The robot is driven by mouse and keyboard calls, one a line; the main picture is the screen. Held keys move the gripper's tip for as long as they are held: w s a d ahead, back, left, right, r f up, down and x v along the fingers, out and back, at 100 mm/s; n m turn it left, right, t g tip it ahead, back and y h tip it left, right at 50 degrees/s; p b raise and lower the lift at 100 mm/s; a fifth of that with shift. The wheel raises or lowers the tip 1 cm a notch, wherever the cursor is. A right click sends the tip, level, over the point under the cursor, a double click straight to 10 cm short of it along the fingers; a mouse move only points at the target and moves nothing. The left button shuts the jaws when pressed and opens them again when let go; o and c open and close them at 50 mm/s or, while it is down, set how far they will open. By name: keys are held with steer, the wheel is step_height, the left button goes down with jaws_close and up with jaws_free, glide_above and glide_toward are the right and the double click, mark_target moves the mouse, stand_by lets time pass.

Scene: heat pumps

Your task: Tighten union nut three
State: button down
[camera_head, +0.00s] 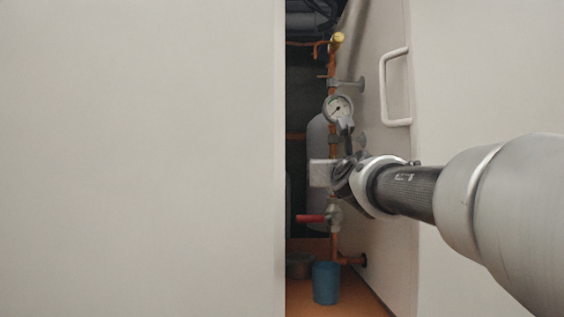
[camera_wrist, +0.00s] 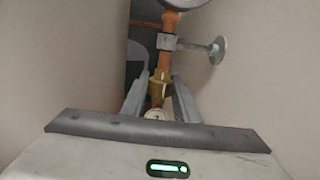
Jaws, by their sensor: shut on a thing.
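A brass union nut (camera_wrist: 159,82) sits on the upright copper pipe (camera_wrist: 168,62) in the wrist view. The fingers of my gripper (camera_wrist: 159,98) stand on either side of it and are shut on it. Their tips are partly lost against the fitting. No number shows on the nut, so I cannot tell from a marking which one it is. In the head view my gripper (camera_head: 347,138) reaches to the pipe just below a round pressure gauge (camera_head: 338,108); the nut itself is hidden there.
A pale panel (camera_head: 140,160) fills the left; a wall with a handle (camera_head: 396,87) stands close on the right. The gap between is narrow. A wall bracket (camera_wrist: 205,48) clamps the pipe above. Below are a red-handled valve (camera_head: 312,218) and a blue bucket (camera_head: 326,283).

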steer(key=shift+r+m+h+p, duration=0.2)
steer(key=shift+m+h+p, duration=0.75)
steer(key=shift+p, duration=2.55)
steer(key=shift+f+h+p, duration=0.15)
steer(key=shift+h+p, duration=0.6)
steer(key=shift+p, duration=0.1)
steer(key=c, duration=1.4)
jaws_free()
steer(key=shift+o, duration=0.2)
steer(key=shift+f+b, duration=0.3)
steer(key=shift+b, duration=0.6)
steer(key=n+y+b, duration=0.1)
steer(key=y+b, duration=0.1)
steer(key=b, duration=0.2)
steer(key=shift+r+n+y+b, duration=0.25)
steer(key=shift+y+b, duration=0.15)
steer(key=shift+b, duration=0.2)
steer(key=shift+s, duration=0.1)
